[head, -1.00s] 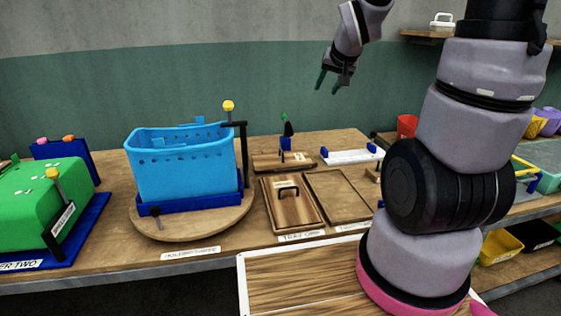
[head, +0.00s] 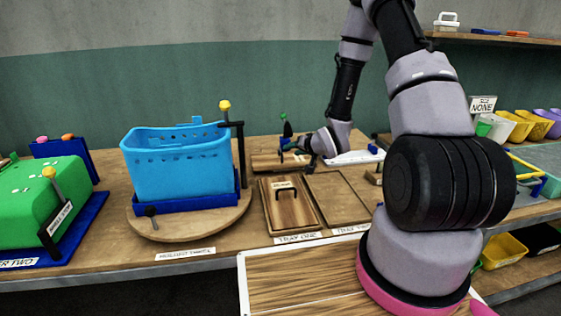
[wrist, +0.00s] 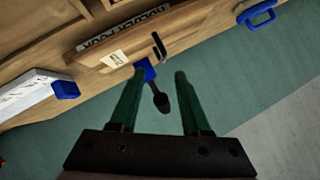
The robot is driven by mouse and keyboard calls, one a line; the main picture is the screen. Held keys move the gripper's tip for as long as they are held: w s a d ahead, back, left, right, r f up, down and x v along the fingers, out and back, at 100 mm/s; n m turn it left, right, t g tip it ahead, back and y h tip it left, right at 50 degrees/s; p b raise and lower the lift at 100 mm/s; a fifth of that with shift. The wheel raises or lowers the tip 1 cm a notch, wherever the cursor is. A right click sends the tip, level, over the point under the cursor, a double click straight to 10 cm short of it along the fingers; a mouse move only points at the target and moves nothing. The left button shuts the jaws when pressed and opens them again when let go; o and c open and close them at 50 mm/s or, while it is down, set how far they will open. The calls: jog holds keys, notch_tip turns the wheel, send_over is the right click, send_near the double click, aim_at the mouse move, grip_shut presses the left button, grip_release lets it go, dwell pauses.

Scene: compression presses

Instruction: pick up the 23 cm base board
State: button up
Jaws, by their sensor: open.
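My gripper (head: 308,150) is open and empty at the back of the bench, by a low wooden piece (head: 270,161). In the wrist view its green fingers (wrist: 158,75) are apart, pointing at a wooden board (wrist: 190,24) that carries a pale tag (wrist: 113,59) and a thin black handle (wrist: 159,46). A blue block with a black knob (wrist: 160,100) shows between the fingers. A wooden board with a black handle (head: 291,208) lies at tray one. The tags are too small to read, so I cannot tell which board is 23 cm.
A blue basket (head: 180,165) stands on a round wooden turntable (head: 190,228) at left, with a green block (head: 40,195) beyond it. A white bar (head: 352,157) lies to the right of my gripper. An empty tray (head: 338,198) is beside tray one.

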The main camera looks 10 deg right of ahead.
aim_at(286, 160)
jog(key=x, duration=0.8)
jog(key=shift+w+a+r, duration=0.15)
jog(key=shift+a, duration=0.05)
grip_shut()
